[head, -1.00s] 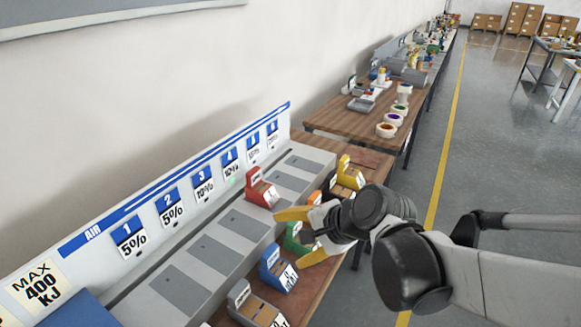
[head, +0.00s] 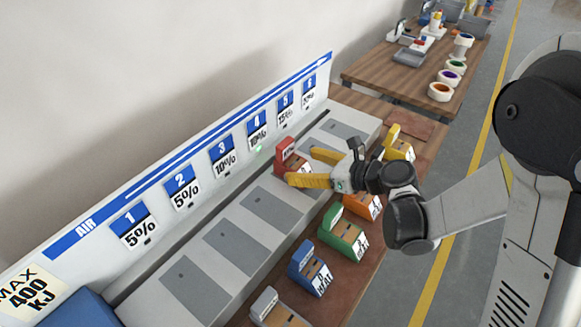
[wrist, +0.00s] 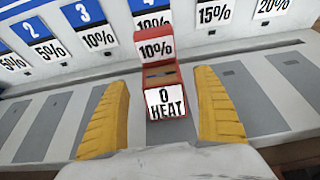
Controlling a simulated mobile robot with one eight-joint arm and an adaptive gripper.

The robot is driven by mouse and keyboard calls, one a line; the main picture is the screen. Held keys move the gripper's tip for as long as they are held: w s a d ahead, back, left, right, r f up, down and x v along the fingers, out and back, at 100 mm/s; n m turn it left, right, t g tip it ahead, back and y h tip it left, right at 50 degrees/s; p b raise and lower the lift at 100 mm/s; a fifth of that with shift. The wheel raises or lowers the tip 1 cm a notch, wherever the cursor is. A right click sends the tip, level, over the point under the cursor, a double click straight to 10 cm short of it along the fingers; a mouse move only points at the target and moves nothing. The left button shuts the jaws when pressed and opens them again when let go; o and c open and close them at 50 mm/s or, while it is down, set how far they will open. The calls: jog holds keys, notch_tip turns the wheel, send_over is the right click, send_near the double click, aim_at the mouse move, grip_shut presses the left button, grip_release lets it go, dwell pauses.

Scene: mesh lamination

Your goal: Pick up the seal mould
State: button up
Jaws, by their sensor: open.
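A red stepped block (head: 284,158) with "10%" and "0 HEAT" labels stands upright on the grey panelled bench, at panel 4. Nothing in view is marked as a seal mould, so I cannot tell for sure which block it is. My gripper (head: 302,166) has its yellow fingers spread open and empty, just to the right of the red block. In the wrist view, the red block (wrist: 157,55) stands between and slightly beyond the open fingers. I cannot tell whether either finger touches it.
Grey (head: 275,310), blue (head: 303,257), green (head: 343,232), orange (head: 363,205) and yellow (head: 398,145) blocks line the front wooden ledge. A numbered upright board (head: 222,158) stands behind the bench. Tape rolls (head: 440,91) sit on a farther table.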

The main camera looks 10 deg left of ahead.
aim_at(289, 163)
jog(key=b+x, duration=0.2)
jog(key=x, duration=0.3)
jog(key=shift+w+a+f, duration=0.15)
jog(key=shift+c, duration=0.6)
jog(key=c, duration=1.4)
